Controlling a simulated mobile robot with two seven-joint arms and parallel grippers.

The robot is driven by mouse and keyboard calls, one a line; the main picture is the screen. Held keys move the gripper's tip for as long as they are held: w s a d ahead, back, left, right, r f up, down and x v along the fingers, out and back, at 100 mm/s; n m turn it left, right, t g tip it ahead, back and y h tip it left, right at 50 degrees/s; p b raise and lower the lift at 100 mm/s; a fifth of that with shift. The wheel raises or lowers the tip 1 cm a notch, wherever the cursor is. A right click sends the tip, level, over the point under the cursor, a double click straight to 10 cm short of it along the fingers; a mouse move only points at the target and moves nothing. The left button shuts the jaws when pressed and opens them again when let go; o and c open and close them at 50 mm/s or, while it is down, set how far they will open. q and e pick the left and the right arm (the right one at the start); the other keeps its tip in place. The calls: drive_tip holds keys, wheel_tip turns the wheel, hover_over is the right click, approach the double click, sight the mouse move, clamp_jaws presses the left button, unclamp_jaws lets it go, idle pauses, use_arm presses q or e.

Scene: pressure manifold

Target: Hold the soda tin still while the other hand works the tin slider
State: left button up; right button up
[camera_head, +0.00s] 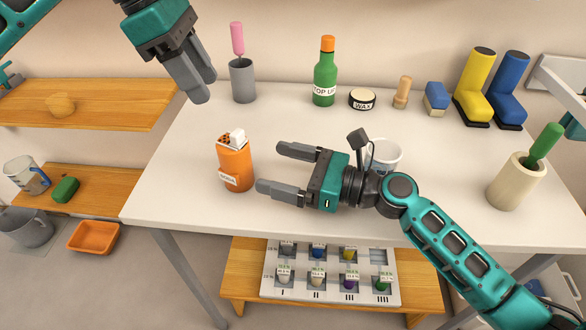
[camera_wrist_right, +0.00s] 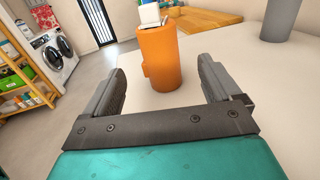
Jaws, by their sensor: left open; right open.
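The orange soda tin (camera_head: 236,166) stands upright on the white table, left of centre, with a white label low on its side. The white tin slider (camera_head: 237,137) sits on its top beside dark holes. My right gripper (camera_head: 272,169) is open, just right of the tin, with its fingers pointing left at it.
A grey cup (camera_head: 242,82) with a pink-handled tool stands behind the tin. A green bottle (camera_head: 325,80), a wax tin (camera_head: 362,99) and boots (camera_head: 474,85) line the back. A white cup (camera_head: 388,158) is behind my right wrist. The table's front left is clear.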

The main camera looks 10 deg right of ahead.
sight(226, 155)
drive_tip(key=x, duration=1.1)
drive_tip(key=c, duration=1.1)
use_arm(q)
drive_tip(key=shift+c, duration=0.4)
drive_tip(key=shift+s+d, duration=0.1)
drive_tip(key=shift+d, duration=0.05)
drive_tip(key=shift+c, duration=0.9)
drive_tip(key=s+d+m+y, duration=0.1)
drive_tip(key=m, duration=0.2)
drive_tip(key=s+d+m+t+y, duration=0.1)
drive_tip(key=s+d+m, duration=0.1)
drive_tip(key=m, duration=0.1)
drive_tip(key=s+d+f+m+t+y, duration=0.1)
drive_tip(key=d+m, duration=0.1)
drive_tip(key=m, duration=0.1)
drive_tip(key=shift+s+f, duration=0.1)
drive_tip(key=shift+s, duration=0.3)
clamp_jaws()
use_arm(e)
drive_tip(key=shift+d, duration=0.1)
use_arm(q)
drive_tip(key=s+d+m+t+y, duration=0.2)
drive_tip(key=s+d+m+t, duration=0.3)
drive_tip(key=m, duration=0.8)
drive_tip(key=shift+s+t, duration=0.4)
drive_tip(key=shift+s, duration=0.6)
drive_tip(key=shift+f, duration=0.1)
